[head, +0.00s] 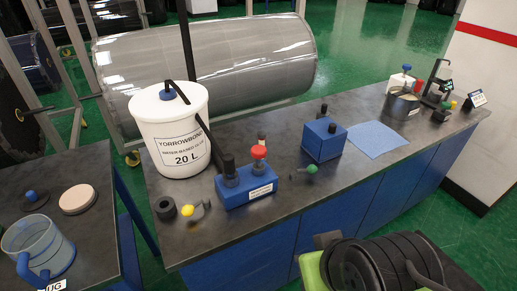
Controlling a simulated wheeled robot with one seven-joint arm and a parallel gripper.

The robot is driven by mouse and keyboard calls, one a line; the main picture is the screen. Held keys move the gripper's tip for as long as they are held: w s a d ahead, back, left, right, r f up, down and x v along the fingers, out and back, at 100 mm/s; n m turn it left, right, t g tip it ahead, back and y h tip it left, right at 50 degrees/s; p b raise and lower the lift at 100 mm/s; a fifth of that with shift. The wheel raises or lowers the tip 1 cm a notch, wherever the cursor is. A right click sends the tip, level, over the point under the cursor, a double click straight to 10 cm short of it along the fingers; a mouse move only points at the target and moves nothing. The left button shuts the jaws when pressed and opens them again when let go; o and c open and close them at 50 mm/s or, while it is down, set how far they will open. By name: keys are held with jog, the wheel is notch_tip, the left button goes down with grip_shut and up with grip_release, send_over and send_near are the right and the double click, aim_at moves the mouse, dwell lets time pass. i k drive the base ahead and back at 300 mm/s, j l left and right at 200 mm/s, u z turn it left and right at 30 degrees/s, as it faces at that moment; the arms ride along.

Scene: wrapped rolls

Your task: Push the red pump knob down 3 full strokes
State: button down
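The red pump knob (259,152) is a round cap on a short stem. It stands up from a blue block (246,187) with a white label on its front face. A black cylinder (229,168) rises from the same block, just left of the knob. Nothing touches the knob, and its top and front are in clear view. My gripper does not show in the head view. A ribbed black and green part, which looks like my own arm, shows at the bottom right, apart from the knob.
A white 20 L bucket (171,132) stands close behind and left of the block. A yellow-knobbed part (188,211), a green-knobbed part (311,169) and a second blue block (324,139) stand around it on the dark bench (270,225). A blue cloth (376,138) lies farther right.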

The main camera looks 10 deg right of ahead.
aim_at(258, 152)
jog(key=i+j+u, duration=0.1)
jog(key=u, duration=0.25)
jog(key=i+u, duration=0.25)
jog(key=u, duration=0.15)
jog(key=i+u, duration=0.2)
jog(key=u, duration=0.15)
